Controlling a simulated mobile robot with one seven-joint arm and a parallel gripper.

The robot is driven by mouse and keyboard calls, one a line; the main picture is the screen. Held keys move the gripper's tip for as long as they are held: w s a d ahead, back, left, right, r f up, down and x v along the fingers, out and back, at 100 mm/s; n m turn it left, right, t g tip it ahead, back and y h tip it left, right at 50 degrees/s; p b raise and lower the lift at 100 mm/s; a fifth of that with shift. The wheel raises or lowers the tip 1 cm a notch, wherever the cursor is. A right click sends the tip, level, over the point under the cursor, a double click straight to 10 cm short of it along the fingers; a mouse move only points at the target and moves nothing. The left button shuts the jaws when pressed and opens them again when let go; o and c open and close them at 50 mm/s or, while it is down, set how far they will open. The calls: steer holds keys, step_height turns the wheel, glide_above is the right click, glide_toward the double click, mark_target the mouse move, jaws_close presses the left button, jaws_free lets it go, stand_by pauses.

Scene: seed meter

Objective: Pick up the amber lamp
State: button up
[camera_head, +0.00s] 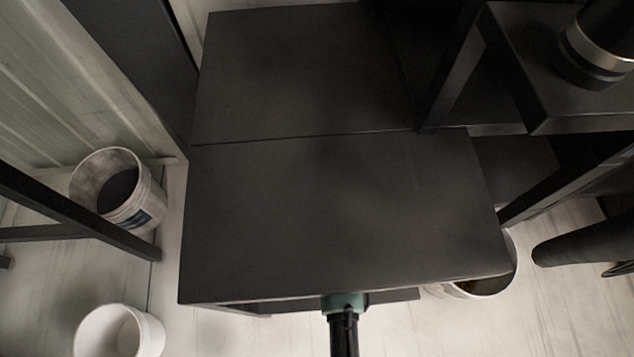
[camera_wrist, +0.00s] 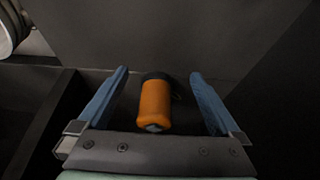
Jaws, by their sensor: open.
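The amber lamp (camera_wrist: 155,102) shows in the wrist view as an orange cylinder with a dark cap at its far end. It lies on a dark surface between the two blue fingers of my gripper (camera_wrist: 160,90). The fingers are spread apart, with a gap on each side of the lamp. I cannot tell whether the lamp is level with the fingertips or below them. In the head view the lamp is hidden, and only a part of my arm shows at the bottom, by the front edge of the dark cabinet (camera_head: 330,210).
White buckets stand on the pale floor at the left (camera_head: 150,205) and lower left (camera_head: 150,335). Another bucket (camera_head: 490,285) is partly under the cabinet's right side. Dark frame bars (camera_head: 80,215) stand at the left. In the wrist view a dark panel (camera_wrist: 170,35) rises beyond the lamp.

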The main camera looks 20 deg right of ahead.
steer(key=w+d+b, duration=0.1)
steer(key=w, duration=0.2)
steer(key=w+d+b, duration=0.1)
steer(key=w+b, duration=0.1)
steer(key=w, duration=0.2)
steer(key=w+d+b, duration=0.1)
steer(key=w, duration=0.2)
steer(key=shift+w+d+b, duration=0.1)
steer(key=shift+w+b, duration=0.2)
steer(key=b+x, duration=0.2)
steer(key=x, duration=0.1)
steer(key=b+x, duration=0.2)
steer(key=shift+w, duration=0.3)
steer(key=shift+c, duration=0.3)
steer(key=shift+r, duration=0.1)
steer(key=c, duration=1.2)
steer(key=shift+o, duration=0.2)
steer(key=shift+r, duration=0.1)
